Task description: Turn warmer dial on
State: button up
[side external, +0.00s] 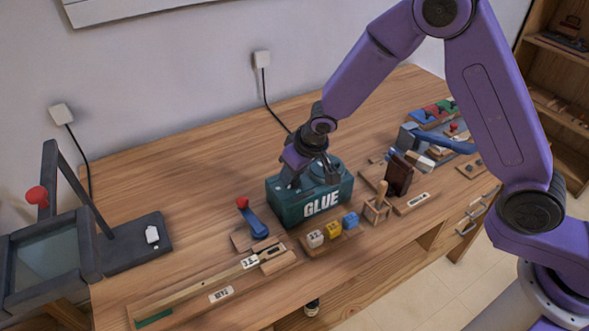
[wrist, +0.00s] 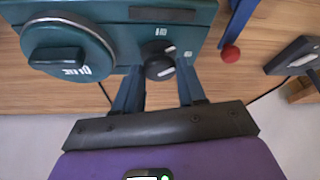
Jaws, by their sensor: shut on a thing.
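The glue warmer (side external: 285,212) is a dark teal box marked GLUE, standing on the wooden bench. In the wrist view its top (wrist: 120,15) shows a round lidded pot (wrist: 68,48) at the left. Beside the pot is a small black dial (wrist: 158,58) with a white pointer line. Small white marks are printed on the box near the dial. My gripper (wrist: 160,70) has one finger on each side of the dial and is shut on it. In the side view my gripper (side external: 322,168) is low over the warmer's top and hides the dial.
A red-knobbed blue lever (side external: 253,218) stands left of the warmer. Small white, yellow and blue blocks (side external: 333,228) sit in front. A brown wooden block (side external: 398,176) and a blue tool (side external: 440,140) are right.

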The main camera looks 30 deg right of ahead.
jog(key=shift+a+m+h, duration=0.2)
jog(key=shift+m+h, duration=0.6)
jog(key=shift+m, duration=1.1)
jog(key=shift+a+m+h, duration=0.1)
jog(key=shift+m+h, duration=0.6)
jog(key=shift+m, duration=1.1)
jog(key=o, duration=1)
jog(key=v, duration=1.7)
jog(key=shift+w+r, duration=0.1)
jog(key=shift+r, duration=0.15)
